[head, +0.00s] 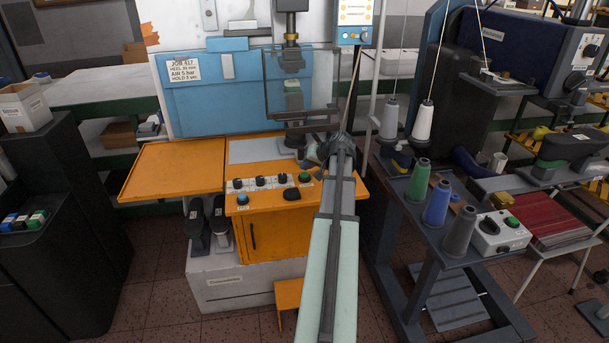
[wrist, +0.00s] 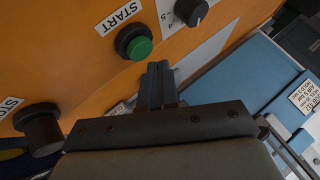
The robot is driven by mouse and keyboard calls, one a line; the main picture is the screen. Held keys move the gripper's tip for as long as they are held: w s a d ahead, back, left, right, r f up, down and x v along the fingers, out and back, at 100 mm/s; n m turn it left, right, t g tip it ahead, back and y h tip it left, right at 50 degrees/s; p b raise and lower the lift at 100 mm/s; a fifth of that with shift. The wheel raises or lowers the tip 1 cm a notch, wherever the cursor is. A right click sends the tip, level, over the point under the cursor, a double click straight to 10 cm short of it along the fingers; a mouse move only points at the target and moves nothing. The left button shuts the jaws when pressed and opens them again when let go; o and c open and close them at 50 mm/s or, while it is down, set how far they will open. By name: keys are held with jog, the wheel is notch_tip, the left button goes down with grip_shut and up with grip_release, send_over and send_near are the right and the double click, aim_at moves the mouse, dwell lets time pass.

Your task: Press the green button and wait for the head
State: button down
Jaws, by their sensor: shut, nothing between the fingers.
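The green button (head: 305,178) sits at the right end of a row of controls on the orange press front. In the wrist view the green button (wrist: 139,47) stands in a black collar beside a START label. My gripper (head: 310,163) is just above the panel near that button. In the wrist view my gripper (wrist: 158,68) is shut and empty, its tips beside and below the button with a visible gap.
A blue button (head: 242,198) is lower on the press. A thread-spool stand (head: 440,240) is close on the right.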

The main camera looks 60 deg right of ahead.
aim_at(307, 175)
jog(key=shift+f, duration=0.2)
dwell(0.5)
jog(key=shift+f, duration=0.25)
jog(key=shift+f, duration=0.5)
dwell(0.9)
jog(key=shift+r, duration=0.95)
jog(key=shift+r, duration=0.1)
jog(key=shift+r, duration=2.4)
